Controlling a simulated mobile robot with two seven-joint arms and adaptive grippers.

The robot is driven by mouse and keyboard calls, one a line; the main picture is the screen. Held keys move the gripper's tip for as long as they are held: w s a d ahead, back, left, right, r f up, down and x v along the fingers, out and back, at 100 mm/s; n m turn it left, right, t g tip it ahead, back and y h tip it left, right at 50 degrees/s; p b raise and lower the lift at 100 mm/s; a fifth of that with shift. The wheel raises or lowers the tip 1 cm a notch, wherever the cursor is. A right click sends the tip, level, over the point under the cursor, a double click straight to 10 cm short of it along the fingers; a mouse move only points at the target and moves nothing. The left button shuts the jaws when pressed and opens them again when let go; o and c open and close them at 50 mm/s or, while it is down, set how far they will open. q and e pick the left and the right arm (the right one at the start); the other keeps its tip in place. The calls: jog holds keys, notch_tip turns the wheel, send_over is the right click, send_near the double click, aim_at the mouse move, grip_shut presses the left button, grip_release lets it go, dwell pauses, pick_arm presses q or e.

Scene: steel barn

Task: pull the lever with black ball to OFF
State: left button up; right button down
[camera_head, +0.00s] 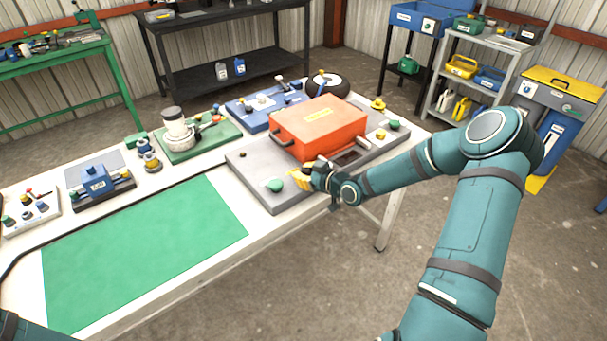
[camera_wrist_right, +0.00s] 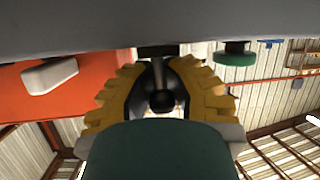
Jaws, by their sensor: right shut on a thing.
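My right gripper (camera_head: 305,179) is at the front edge of the grey panel, beside the orange box. In the right wrist view its yellow fingers (camera_wrist_right: 160,95) are closed around the lever's black ball (camera_wrist_right: 162,101), one on each side. The lever's dark rod runs from the ball toward the grey panel at the top of that view. In the head view the gripper mostly hides the ball and lever. The orange box (camera_head: 322,125) with a yellow label stands on the grey panel (camera_head: 250,178). No OFF marking can be read. My left gripper is out of view.
A green mushroom button (camera_head: 274,186) is on the panel just left of the gripper; a green knob (camera_wrist_right: 235,54) shows in the wrist view. A green mat (camera_head: 145,255) covers the table's near part. Blue and green devices and a black wheel (camera_head: 328,83) stand behind.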

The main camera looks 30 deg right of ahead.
jog(key=c, duration=1.1)
grip_release()
jog(key=shift+s, duration=0.1)
jog(key=v, duration=1.2)
jog(key=a+f+m+g+y, duration=0.1)
jog(key=a+f+m+g, duration=0.15)
jog(key=a+f, duration=0.5)
jog(key=a+f+m+g+y, duration=0.1)
jog(key=a+f+g, duration=0.25)
jog(key=a, duration=0.75)
jog(key=s+a+f+m+g, duration=0.1)
jog(key=s+a+f+g, duration=0.2)
jog(key=s+a, duration=0.3)
jog(key=s+a+f+g+h, duration=0.1)
jog(key=s+a+f+g, duration=0.2)
jog(key=s+a, duration=0.3)
jog(key=shift+s+f+m, duration=0.35)
jog(key=shift+s+f, duration=0.4)
